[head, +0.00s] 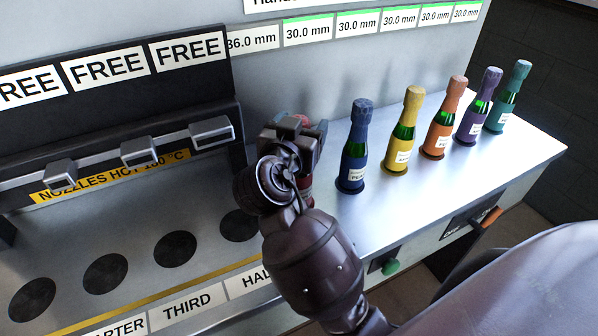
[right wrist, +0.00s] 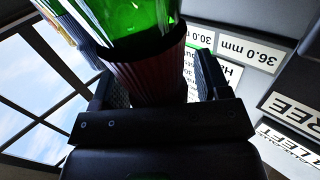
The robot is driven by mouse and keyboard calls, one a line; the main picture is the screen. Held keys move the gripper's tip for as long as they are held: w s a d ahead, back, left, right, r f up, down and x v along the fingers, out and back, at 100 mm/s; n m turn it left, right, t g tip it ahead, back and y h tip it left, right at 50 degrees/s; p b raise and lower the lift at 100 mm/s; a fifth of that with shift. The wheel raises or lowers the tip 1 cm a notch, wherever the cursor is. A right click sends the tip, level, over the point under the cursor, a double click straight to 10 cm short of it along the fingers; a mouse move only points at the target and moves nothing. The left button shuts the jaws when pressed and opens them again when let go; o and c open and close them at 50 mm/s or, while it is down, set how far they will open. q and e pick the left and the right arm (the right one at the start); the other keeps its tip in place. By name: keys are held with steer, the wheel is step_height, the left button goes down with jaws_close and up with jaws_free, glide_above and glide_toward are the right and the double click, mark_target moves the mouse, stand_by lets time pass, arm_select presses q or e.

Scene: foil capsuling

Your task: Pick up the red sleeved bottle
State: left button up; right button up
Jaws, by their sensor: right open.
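The red sleeved bottle stands mostly hidden behind my right gripper (head: 298,130) in the head view. Only its red cap (head: 302,119) and a bit of its red lower part (head: 306,190) show. In the right wrist view its dark red sleeve (right wrist: 150,82) and green glass (right wrist: 130,15) are close up. The fingers of my right gripper (right wrist: 155,92) are on either side of the sleeve, and the jaws are open. I cannot tell whether a finger touches it. My left gripper is not in view.
To the right stand a blue bottle (head: 356,150), a yellow bottle (head: 403,135), an orange bottle (head: 443,120), a purple bottle (head: 477,110) and a teal bottle (head: 508,100) in a row. On the left, a dark nozzle rack (head: 110,100) overhangs several dark round pads (head: 175,249).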

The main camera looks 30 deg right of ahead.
jaws_close()
stand_by(0.4)
